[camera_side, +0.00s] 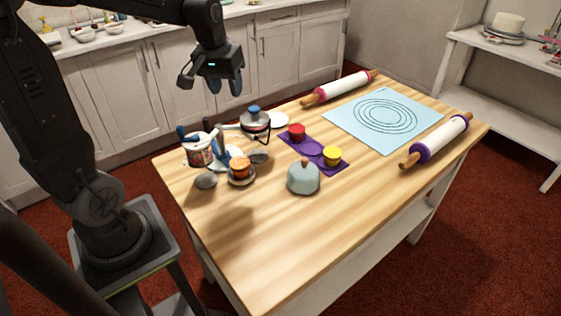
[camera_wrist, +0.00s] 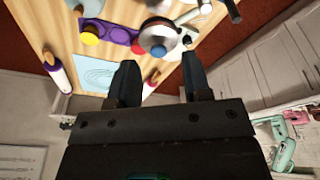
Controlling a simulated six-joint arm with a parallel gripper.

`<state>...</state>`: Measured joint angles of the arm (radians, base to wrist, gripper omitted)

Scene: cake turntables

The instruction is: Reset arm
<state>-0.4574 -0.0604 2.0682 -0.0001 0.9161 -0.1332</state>
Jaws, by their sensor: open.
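My gripper (camera_side: 225,87) hangs above the back left part of the wooden table (camera_side: 250,240), pointing down, with its fingers apart and nothing between them. In the wrist view my gripper (camera_wrist: 160,85) also shows two separated dark fingers. My arm rises from its stand at the left and reaches over at the top.
Two rolling pins (camera_side: 340,87) (camera_side: 437,140) flank a light blue mat (camera_side: 384,117). The table's front left is clear. White cabinets (camera_side: 180,75) stand behind.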

